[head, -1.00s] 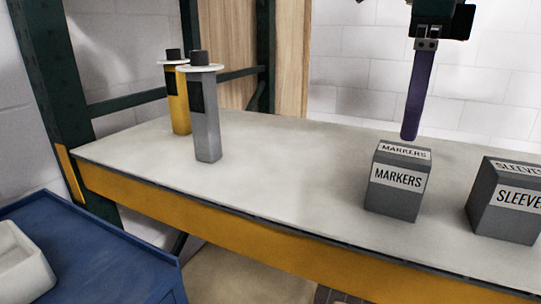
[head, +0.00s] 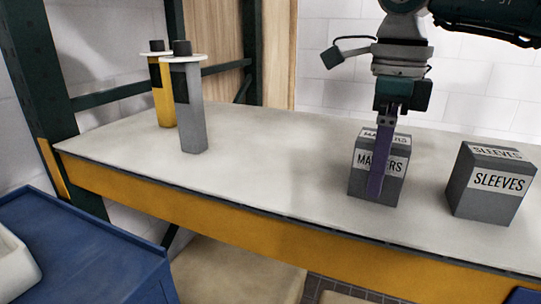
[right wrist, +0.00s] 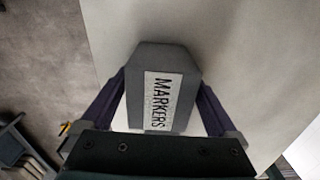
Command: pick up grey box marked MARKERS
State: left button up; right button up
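The grey box marked MARKERS (head: 394,180) stands upright on the table, right of the middle in the head view. My right gripper (head: 378,178) points down over it, one purple finger crossing the front face and its label. The other finger is hidden in that view. In the right wrist view, the two fingers (right wrist: 163,82) stand on either side of the box (right wrist: 160,58), spread wide and close to its sides. I cannot make out firm contact. My left gripper is not in view.
A grey box marked SLEEVES (head: 488,190) stands to the right with a gap. A grey post (head: 192,115) and a yellow post (head: 163,105) with white discs stand at the left. The table (head: 270,165) is clear between. A blue cart (head: 85,245) is at front left.

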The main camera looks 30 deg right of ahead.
grip_shut()
dwell(0.6)
jog(key=shift+r, duration=0.15)
